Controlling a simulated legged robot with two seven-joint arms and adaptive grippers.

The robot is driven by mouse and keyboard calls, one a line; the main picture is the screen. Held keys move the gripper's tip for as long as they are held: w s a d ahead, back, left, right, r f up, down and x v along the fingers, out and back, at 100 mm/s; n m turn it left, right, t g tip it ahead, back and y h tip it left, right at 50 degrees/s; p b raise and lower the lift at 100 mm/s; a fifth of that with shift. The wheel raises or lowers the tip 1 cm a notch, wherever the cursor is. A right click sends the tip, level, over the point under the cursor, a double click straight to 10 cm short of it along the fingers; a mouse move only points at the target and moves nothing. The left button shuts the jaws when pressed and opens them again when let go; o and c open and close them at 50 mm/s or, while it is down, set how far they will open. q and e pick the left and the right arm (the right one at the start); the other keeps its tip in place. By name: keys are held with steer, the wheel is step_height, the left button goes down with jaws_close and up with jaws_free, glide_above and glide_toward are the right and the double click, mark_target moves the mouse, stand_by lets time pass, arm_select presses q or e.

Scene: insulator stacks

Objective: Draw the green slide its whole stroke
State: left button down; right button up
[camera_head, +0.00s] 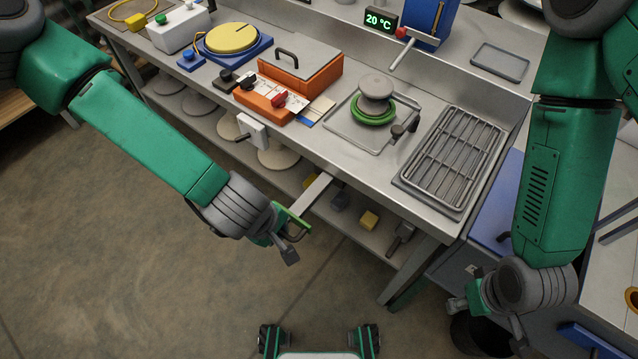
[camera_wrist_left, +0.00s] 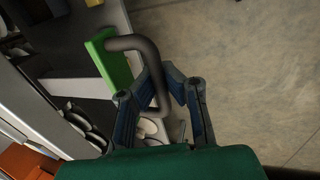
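The green slide shows in the head view as a pale metal bar (camera_head: 311,194) reaching out from the bench front, with a green end plate (camera_head: 292,220). In the left wrist view the green end plate (camera_wrist_left: 111,62) carries a dark bent handle (camera_wrist_left: 137,45). My left gripper (camera_head: 289,240) is at this handle, in front of the bench. In the left wrist view my left gripper's fingers (camera_wrist_left: 158,76) close in on both sides of the handle. My right gripper (camera_head: 492,314) hangs low at the right, away from the slide; its finger opening is unclear.
The metal bench top holds an orange box (camera_head: 301,75), a green-ringed weight (camera_head: 374,107) and a wire rack (camera_head: 454,158). A white switch block (camera_head: 252,132) juts from the bench front. The lower shelf holds small blocks (camera_head: 369,220). Floor before the bench is clear.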

arm_select(q)
steer(key=s+a, duration=0.4)
steer(key=s, duration=0.1)
steer(key=shift+s+a+p, duration=0.3)
steer(key=shift+s+p, duration=0.05)
steer(key=shift+p, duration=0.05)
steer(key=c, duration=1.3)
jaws_free()
steer(key=shift+s+a, duration=0.15)
steer(key=shift+r, duration=0.1)
step_height(320, 180, up, 7)
steer(key=p, duration=0.6)
steer(key=shift+p, duration=0.4)
